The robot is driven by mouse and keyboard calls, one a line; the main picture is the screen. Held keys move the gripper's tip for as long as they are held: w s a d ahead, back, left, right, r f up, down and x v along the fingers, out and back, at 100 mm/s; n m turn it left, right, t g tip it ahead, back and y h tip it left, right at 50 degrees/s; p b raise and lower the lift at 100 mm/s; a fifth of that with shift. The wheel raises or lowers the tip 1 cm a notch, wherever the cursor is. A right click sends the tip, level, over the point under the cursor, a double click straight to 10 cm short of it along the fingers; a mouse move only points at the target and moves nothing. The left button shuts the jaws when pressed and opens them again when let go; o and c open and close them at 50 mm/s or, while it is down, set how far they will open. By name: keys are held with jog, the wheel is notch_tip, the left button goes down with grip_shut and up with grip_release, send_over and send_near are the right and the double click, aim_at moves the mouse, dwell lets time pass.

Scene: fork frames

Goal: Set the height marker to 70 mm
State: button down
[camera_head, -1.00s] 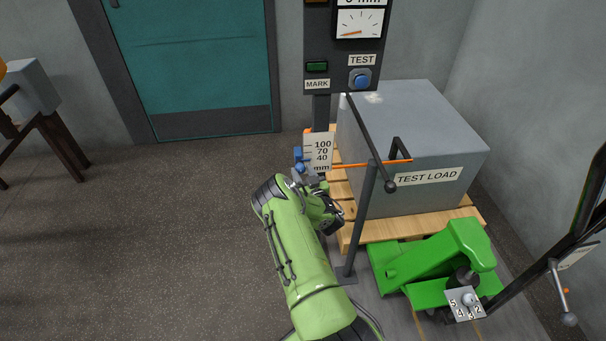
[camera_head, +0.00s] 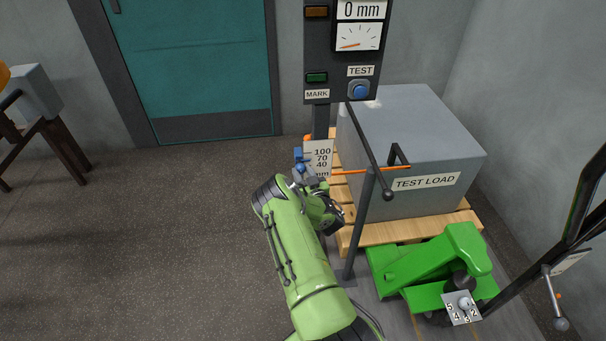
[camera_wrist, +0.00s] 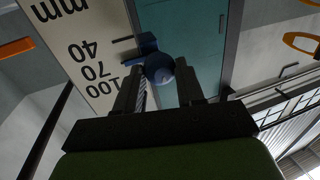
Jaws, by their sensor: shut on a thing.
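A white scale plate (camera_head: 318,172) marked 100, 70, 40 and mm stands beside the post below the control box. The blue marker (camera_head: 299,154) is at its left edge, near the numbers. The exact mark it lines up with cannot be told. In the wrist view, the plate (camera_wrist: 72,28) is upside down, and the marker's round blue knob (camera_wrist: 158,68) is between the fingers of my gripper (camera_wrist: 160,90). My gripper (camera_head: 301,176) is shut on this knob. In the head view, the gripper partly covers the plate's lower end.
The control box reads 0 mm (camera_head: 361,9), above a blue TEST button (camera_head: 359,90) and a green MARK light (camera_head: 316,78). A grey test load (camera_head: 430,150) sits on a wooden pallet (camera_head: 415,227). A dark stand (camera_head: 360,228) with an orange bar is close right of my arm.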

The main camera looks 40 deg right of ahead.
jog(key=c, duration=0.7)
grip_release()
jog(key=p+v, duration=1.5)
jog(key=p, duration=0.1)
jog(key=shift+s+a+p, duration=0.1)
jog(key=shift+s+p, duration=0.2)
jog(key=shift+s, duration=0.05)
